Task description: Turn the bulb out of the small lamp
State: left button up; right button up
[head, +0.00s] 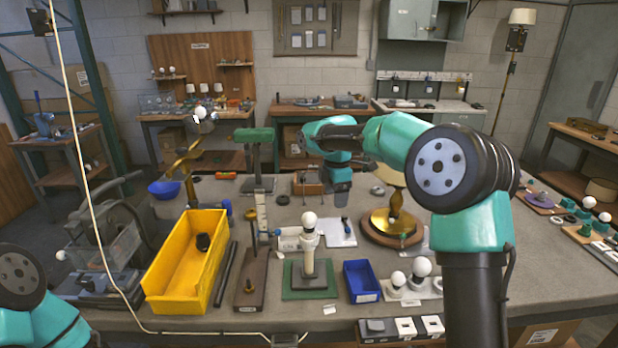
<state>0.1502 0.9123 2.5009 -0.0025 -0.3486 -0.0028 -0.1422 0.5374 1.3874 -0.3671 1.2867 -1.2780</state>
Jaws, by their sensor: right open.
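The small lamp (309,257) stands upright on a green square base near the front middle of the bench. It is a cream post with a round white bulb (309,220) seated at its top. My right arm reaches in from the right, across and behind the lamp. My right gripper (342,190) is open, beyond the lamp and slightly to its right, apart from the bulb. Its fingertips are small and hard to make out. Only my left arm's upper part shows at the lower left corner; its gripper is out of view.
A yellow bin (187,262) stands left of the lamp, with a wooden-based stand (252,280) between. A small blue bin (361,281) and a white holder with bulbs (412,288) are to the right. A brass lamp (391,226) stands behind them. A pale cord crosses the left side.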

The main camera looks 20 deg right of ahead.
aim_at(309, 223)
jog(key=a+r, duration=0.2)
jog(key=r, duration=0.1)
jog(key=a+r+n, duration=0.1)
jog(key=a+r, duration=0.2)
jog(key=a+r+n, duration=0.1)
jog(key=a+r, duration=0.2)
jog(key=shift+s+r, duration=0.1)
jog(key=shift+s, duration=0.2)
notch_tip(309, 223, down, 18)
jog(key=shift+r, duration=0.25)
jog(key=c, duration=0.9)
jog(key=shift+o, duration=0.2)
jog(key=n, duration=0.4)
jog(key=shift+n, duration=1.4)
jog(key=shift+r, duration=0.1)
